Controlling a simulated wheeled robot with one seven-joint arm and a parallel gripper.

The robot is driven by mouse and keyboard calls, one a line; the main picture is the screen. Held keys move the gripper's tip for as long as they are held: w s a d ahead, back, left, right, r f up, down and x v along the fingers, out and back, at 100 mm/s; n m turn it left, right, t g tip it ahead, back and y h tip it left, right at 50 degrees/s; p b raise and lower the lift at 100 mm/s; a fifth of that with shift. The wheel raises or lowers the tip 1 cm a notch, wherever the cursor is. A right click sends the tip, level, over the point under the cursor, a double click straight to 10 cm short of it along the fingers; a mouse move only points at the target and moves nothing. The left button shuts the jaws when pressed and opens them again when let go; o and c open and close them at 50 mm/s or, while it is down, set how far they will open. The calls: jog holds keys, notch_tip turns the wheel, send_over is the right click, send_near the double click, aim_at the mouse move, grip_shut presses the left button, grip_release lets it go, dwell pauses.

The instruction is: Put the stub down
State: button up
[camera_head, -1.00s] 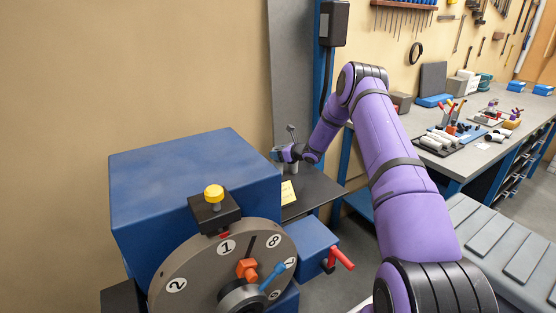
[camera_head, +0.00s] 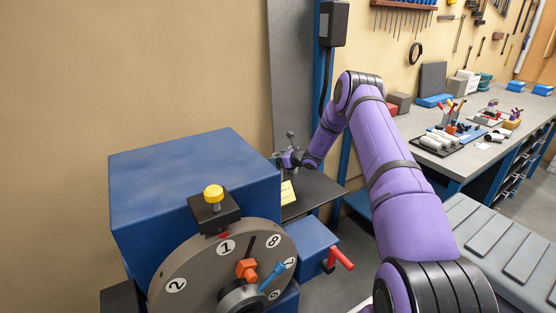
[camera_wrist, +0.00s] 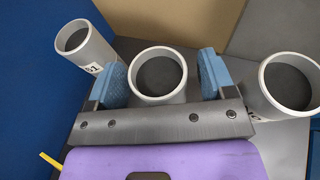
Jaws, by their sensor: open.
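Three pale grey, open-topped round pieces stand in the wrist view. The middle one (camera_wrist: 160,98), which I take to be the stub, stands upright between the blue pads of my gripper (camera_wrist: 163,80). The pads are spread apart on either side of it; I cannot tell whether either touches it. Another piece (camera_wrist: 97,52) with a printed label stands at upper left, and a third (camera_wrist: 268,98) stands at right. In the head view, my gripper (camera_head: 284,160) is small above the dark shelf (camera_head: 318,190), and the stub cannot be made out clearly.
A large blue housing (camera_head: 190,180) with a numbered dial (camera_head: 190,275) stands left of the shelf, close to my gripper. A red-handled lever (camera_head: 341,258) sticks out on its right side. A yellow note (camera_head: 288,192) lies at the shelf's near edge. A workbench (camera_head: 470,165) stands at right.

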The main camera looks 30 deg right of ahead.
jog(key=v, duration=1.2)
jog(key=s+a+r+n+g+y, duration=0.35)
jog(key=a+r+n, duration=0.7)
jog(key=r, duration=0.55)
jog(key=s+a+r+n+g, duration=0.5)
jog(key=s+a+r+n, duration=0.1)
jog(key=s+a+r, duration=0.55)
jog(key=s+a+r+n+g+h, duration=0.1)
jog(key=s+a+r+n+h, duration=0.2)
jog(key=s, duration=0.5)
jog(key=s+a+r+n+h, duration=0.2)
jog(key=s+a+r+n, duration=0.25)
jog(key=s, duration=0.35)
jog(key=s+d+n+h, duration=0.1)
jog(key=s+n+h, duration=0.1)
jog(key=s, duration=0.6)
jog(key=s+d+r+n+t+h, duration=0.1)
jog(key=s+d+n+h, duration=0.1)
jog(key=s+n, duration=0.3)
jog(key=s, duration=0.4)
jog(key=shift+r, duration=0.25)
